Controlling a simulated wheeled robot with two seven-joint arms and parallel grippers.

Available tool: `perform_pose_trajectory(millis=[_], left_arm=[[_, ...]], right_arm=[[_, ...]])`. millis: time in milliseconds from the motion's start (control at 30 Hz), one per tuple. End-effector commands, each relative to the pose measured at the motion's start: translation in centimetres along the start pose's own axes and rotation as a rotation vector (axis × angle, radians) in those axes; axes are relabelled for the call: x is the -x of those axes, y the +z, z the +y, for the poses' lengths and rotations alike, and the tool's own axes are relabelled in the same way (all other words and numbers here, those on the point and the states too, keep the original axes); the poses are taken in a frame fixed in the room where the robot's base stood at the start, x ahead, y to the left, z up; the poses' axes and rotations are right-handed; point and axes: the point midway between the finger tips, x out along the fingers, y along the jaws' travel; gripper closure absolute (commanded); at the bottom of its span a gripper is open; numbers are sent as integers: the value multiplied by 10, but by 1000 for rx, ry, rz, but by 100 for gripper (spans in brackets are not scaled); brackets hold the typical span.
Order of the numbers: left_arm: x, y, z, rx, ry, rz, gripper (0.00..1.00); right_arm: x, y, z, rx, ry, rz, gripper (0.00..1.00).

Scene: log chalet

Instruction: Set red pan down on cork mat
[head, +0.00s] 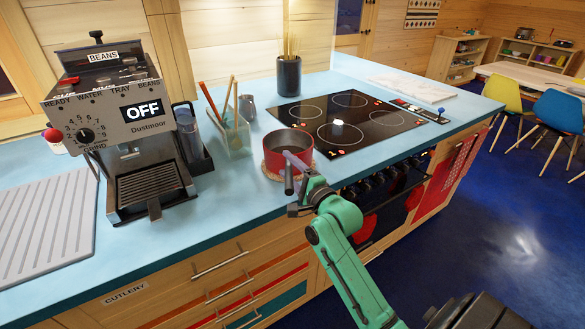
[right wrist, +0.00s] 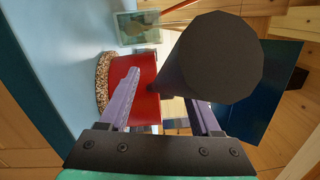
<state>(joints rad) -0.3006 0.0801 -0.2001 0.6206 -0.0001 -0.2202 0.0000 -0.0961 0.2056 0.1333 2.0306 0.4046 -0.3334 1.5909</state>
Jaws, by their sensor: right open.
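The red pan (head: 273,160) sits upright on the round cork mat (head: 267,174) near the counter's front edge. In the right wrist view the red pan (right wrist: 146,72) has its base against the speckled cork mat (right wrist: 103,82), with no clear gap. The dark pan handle (head: 289,182) points toward the front of the counter; its round end looms large in the right wrist view (right wrist: 222,57). My right gripper (head: 295,168) is open at the handle, its purple fingers apart; the handle partly hides one finger. I cannot tell if a finger touches it. My left gripper is not in view.
A black cooktop (head: 340,119) lies right of the pan. A glass holder with wooden utensils (head: 235,134) and a small grey jug (head: 247,108) stand behind left. A coffee machine (head: 130,140) stands at left. Blue counter (head: 220,205) is clear left of the pan.

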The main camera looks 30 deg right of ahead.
Motion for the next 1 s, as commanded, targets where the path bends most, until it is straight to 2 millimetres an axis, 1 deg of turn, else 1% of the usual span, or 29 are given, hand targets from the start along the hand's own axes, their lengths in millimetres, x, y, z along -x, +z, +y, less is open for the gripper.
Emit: perform_pose_trajectory(millis=[67, 167, 267, 533, 567, 600, 700, 800, 1000], left_arm=[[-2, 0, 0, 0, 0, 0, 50], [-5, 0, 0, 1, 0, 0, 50], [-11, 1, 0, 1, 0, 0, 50], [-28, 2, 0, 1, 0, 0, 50], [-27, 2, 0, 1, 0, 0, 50], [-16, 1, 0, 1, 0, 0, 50], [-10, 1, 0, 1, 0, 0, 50], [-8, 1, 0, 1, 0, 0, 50], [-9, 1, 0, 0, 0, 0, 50]], right_arm=[[5, 0, 0, 1, -2, 0, 36], [20, -1, 0, 2, -5, 1, 36], [43, -1, 2, 3, -5, 1, 36], [115, 0, 1, 7, -9, 0, 36], [121, 1, -1, 8, -9, -1, 36], [127, 1, -6, 9, -7, 0, 36], [138, 1, -7, 9, -12, -1, 36], [144, 1, -6, 8, -14, -1, 36], [145, 1, -5, 7, -18, -2, 36]])
